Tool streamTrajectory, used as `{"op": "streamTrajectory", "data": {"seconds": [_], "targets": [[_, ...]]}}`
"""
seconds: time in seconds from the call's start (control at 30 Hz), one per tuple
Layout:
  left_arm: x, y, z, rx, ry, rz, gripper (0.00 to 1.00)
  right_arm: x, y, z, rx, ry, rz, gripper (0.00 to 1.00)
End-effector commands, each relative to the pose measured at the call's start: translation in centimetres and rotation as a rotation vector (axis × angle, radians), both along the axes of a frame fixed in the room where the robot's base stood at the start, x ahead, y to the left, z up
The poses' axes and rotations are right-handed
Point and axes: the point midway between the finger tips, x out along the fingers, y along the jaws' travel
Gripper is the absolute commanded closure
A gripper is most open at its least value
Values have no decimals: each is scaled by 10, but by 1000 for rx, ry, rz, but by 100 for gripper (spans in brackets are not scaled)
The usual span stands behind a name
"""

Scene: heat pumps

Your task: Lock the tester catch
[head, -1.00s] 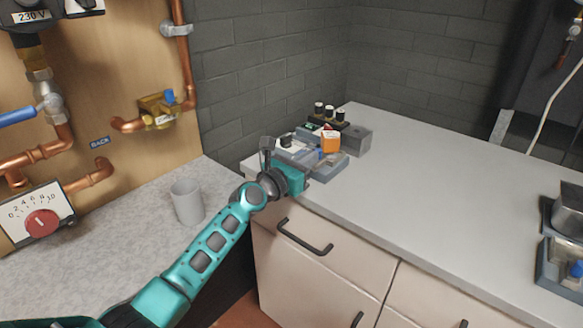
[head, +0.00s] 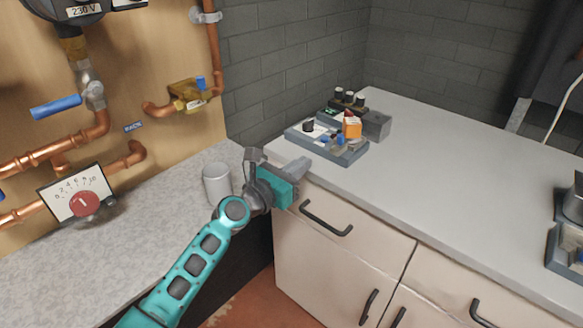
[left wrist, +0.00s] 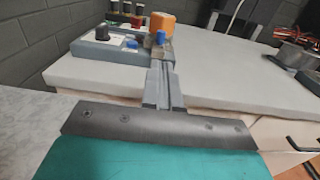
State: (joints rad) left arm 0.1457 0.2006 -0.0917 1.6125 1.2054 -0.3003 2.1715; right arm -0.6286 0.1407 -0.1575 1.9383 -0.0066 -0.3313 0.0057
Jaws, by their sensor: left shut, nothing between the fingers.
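The tester, as I take it, is a low blue-grey unit (head: 343,157) at the near left corner of the white worktop. It carries a black knob (head: 308,126), an orange block (head: 352,127) and small blue parts (head: 338,138). I cannot tell for sure which part is the catch. In the left wrist view the tester (left wrist: 85,52) lies beyond the fingers, with the orange block (left wrist: 162,24) and a blue part (left wrist: 160,38) straight ahead. My left gripper (head: 303,165) is shut and empty, just in front of the tester at the worktop edge. My right gripper is out of view.
A grey cup (head: 217,185) stands on the speckled counter left of my left gripper. A grey box (head: 377,125) and several black-capped posts (head: 348,97) stand behind the tester. Another unit (head: 566,245) sits at the right. The middle of the white worktop (head: 450,165) is clear.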

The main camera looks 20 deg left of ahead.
Motion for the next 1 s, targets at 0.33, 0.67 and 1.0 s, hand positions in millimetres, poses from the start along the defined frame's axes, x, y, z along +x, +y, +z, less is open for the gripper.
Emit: {"op": "streamTrajectory", "data": {"seconds": [0.33, 0.67, 1.0], "targets": [[-22, 8, 0, 1, 0, -1, 100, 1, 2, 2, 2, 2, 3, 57], [-21, 8, 0, 1, 0, -1, 100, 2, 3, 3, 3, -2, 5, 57], [-49, 0, -41, 386, -38, -16, 100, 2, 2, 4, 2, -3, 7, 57]]}}
